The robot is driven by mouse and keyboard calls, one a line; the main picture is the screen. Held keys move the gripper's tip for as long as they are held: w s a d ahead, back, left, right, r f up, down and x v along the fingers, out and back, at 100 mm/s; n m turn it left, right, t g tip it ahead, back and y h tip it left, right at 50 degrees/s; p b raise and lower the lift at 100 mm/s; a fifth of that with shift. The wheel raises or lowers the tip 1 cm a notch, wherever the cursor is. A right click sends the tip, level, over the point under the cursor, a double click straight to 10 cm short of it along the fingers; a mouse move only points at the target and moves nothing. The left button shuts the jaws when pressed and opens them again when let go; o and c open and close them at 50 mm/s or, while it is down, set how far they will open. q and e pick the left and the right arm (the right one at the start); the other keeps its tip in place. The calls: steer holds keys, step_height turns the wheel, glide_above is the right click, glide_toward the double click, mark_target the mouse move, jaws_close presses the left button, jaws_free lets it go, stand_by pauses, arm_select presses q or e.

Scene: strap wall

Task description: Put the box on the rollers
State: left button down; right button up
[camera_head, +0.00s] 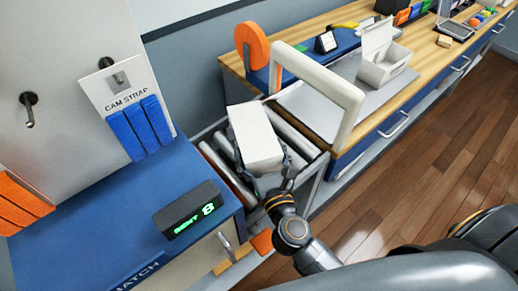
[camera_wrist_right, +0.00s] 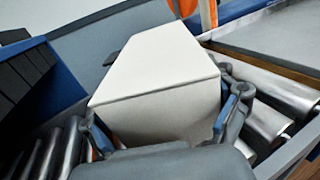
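The white closed box (camera_head: 256,137) is over the metal rollers (camera_head: 222,169) between the blue counter and the wooden bench. My right gripper (camera_head: 270,172) is at the box's near end. In the right wrist view, its two fingers (camera_wrist_right: 160,108) lie along opposite sides of the box (camera_wrist_right: 155,70), with their blue pads against it. Rollers (camera_wrist_right: 275,90) show on both sides of the box there. The box's underside is hidden, so I cannot tell whether its full weight rests on the rollers. My left gripper is not in view.
A cream arch (camera_head: 345,105) stands right of the rollers, on the bench side. An open white carton (camera_head: 385,62) and an orange disc (camera_head: 252,45) are on the bench. A black display (camera_head: 190,212) with green text stands on the blue counter (camera_head: 90,235).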

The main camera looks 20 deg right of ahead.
steer(key=shift+o, duration=0.8)
steer(key=shift+s, duration=0.3)
steer(key=s, duration=1.1)
steer(key=shift+s+a, duration=0.2)
steer(key=shift+a, duration=0.05)
